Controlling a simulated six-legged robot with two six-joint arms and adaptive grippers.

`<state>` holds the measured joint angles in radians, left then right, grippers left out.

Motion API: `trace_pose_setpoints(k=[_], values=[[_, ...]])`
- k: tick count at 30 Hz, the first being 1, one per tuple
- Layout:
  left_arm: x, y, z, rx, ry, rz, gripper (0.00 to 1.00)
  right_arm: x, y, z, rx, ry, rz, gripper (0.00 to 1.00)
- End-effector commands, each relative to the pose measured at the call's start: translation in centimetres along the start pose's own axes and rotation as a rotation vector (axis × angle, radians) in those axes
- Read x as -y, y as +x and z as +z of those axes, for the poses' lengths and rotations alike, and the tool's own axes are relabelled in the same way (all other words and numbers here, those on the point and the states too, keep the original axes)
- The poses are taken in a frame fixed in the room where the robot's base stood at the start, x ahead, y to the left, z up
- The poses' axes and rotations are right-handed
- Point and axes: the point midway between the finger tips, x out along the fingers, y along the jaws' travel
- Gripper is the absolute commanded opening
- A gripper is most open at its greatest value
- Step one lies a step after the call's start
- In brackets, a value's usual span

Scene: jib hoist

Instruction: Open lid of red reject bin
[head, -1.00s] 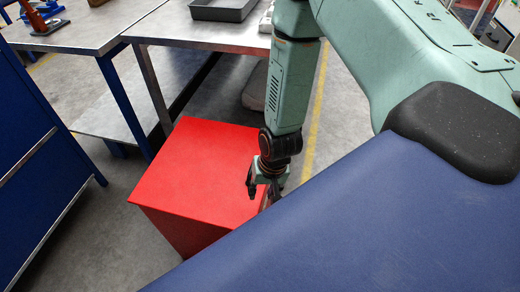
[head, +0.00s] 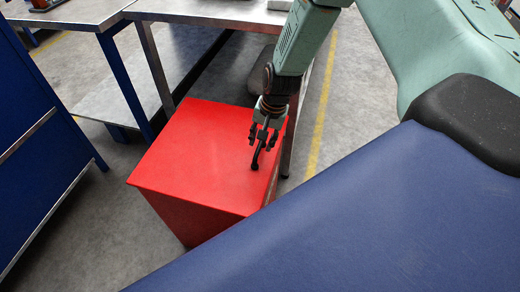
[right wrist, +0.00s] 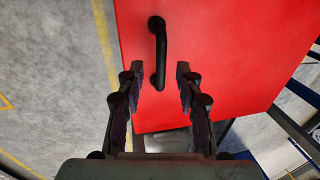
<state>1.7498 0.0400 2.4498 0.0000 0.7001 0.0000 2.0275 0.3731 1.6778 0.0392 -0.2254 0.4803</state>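The red reject bin (head: 207,212) stands on the floor, and its flat red lid (head: 205,150) is down. A black bar handle (head: 255,161) is on the lid near its right edge. It shows upright in the right wrist view (right wrist: 160,45), with its lower end between my fingertips. My right gripper (head: 262,141) is at the lid's right side, beside the handle's far end. In the right wrist view my right gripper (right wrist: 160,76) is open, one finger on each side of the handle's line, with nothing gripped. My left gripper is out of view.
A blue cabinet (head: 40,130) stands at the left. Metal-topped tables (head: 205,10) with blue and grey legs stand behind the bin. Grey floor (head: 110,215) is clear left of the bin.

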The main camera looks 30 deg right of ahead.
Motion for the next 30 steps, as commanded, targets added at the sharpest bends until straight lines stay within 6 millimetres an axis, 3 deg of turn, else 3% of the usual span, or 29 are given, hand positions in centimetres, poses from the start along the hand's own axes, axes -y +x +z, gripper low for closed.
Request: trace_pose_setpoints(k=[7, 19, 30], values=[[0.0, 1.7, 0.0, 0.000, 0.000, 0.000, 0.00, 0.0, 2.4, -0.1, -0.001, 0.000, 0.000, 0.36], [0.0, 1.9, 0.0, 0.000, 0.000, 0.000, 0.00, 0.1, 2.7, -0.1, -0.001, 0.000, -0.001, 0.36], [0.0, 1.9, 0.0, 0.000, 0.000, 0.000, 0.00, 0.1, 2.7, -0.1, -0.001, 0.000, 0.000, 0.05]])
